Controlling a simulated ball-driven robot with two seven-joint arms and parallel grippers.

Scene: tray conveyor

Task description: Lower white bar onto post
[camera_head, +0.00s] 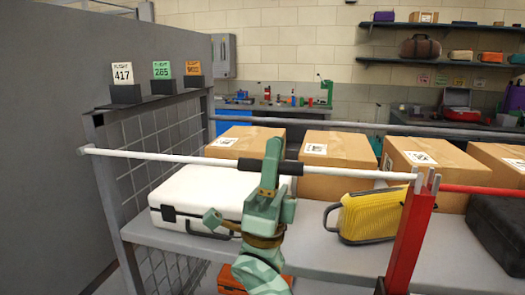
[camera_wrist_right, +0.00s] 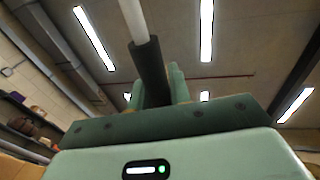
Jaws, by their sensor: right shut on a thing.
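The white bar (camera_head: 340,173) runs nearly level across the head view, over the cases and boxes, with a black sleeve (camera_head: 283,167) near its middle. My right gripper (camera_head: 270,167) is shut on this sleeve. In the right wrist view, the dark sleeve (camera_wrist_right: 150,72) sits between the fingers and the white bar (camera_wrist_right: 133,18) continues beyond it. The red post (camera_head: 409,238) stands at the right with a grey forked top (camera_head: 427,181). The bar's right end is at or just beside the fork; I cannot tell whether it touches. My left gripper is not in view.
Behind the bar are a white case (camera_head: 190,192), a yellow case (camera_head: 368,216), a black case (camera_head: 503,228) and several cardboard boxes (camera_head: 338,150) on a grey conveyor. A red bar (camera_head: 480,190) extends right from the post. A mesh frame (camera_head: 150,135) stands at the left.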

